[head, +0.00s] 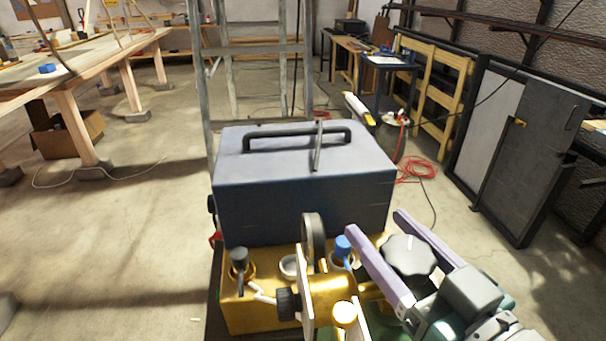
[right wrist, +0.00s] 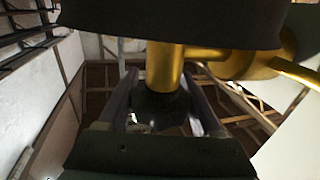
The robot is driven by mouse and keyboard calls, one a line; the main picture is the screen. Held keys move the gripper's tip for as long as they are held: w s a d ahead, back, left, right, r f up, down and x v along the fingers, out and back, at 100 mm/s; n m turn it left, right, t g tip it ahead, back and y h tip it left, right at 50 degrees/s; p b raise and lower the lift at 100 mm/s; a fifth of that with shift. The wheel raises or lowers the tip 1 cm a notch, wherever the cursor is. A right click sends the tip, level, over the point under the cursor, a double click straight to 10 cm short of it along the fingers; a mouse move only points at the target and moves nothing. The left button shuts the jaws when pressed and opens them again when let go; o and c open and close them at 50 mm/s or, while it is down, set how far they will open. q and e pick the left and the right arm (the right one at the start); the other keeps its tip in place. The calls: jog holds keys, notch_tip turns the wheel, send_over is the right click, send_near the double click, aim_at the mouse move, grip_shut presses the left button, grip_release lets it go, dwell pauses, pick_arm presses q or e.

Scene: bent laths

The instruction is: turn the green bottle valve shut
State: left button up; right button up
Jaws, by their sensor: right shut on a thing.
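The valve's dark, lobed handwheel (head: 408,255) is at the lower right in the head view. My right gripper (head: 374,223) has its two purple fingers on either side of it and is shut on it. In the right wrist view, the dark handwheel (right wrist: 160,112) shows between the fingers, with a brass stem (right wrist: 163,68) beside it. A little of the green bottle (head: 393,331) shows at the bottom edge of the head view; the rest is hidden by brass fittings and my arm. My left gripper is not in view.
Brass fittings (head: 330,297) with a side-on gauge and a black knob (head: 288,304) crowd the left of the handwheel. A blue-grey box (head: 300,207) with a handle stands behind. A ladder (head: 255,49) rises behind it. Floor is open to the left.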

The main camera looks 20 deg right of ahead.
aim_at(425, 278)
jog(key=o, duration=1.4)
jog(key=shift+c, duration=0.2)
jog(key=s+b, duration=0.1)
jog(key=s, duration=0.7)
jog(key=shift+s+f, duration=0.1)
jog(key=shift+s, duration=0.3)
jog(key=shift+s+d, duration=0.1)
jog(key=shift+s, duration=0.5)
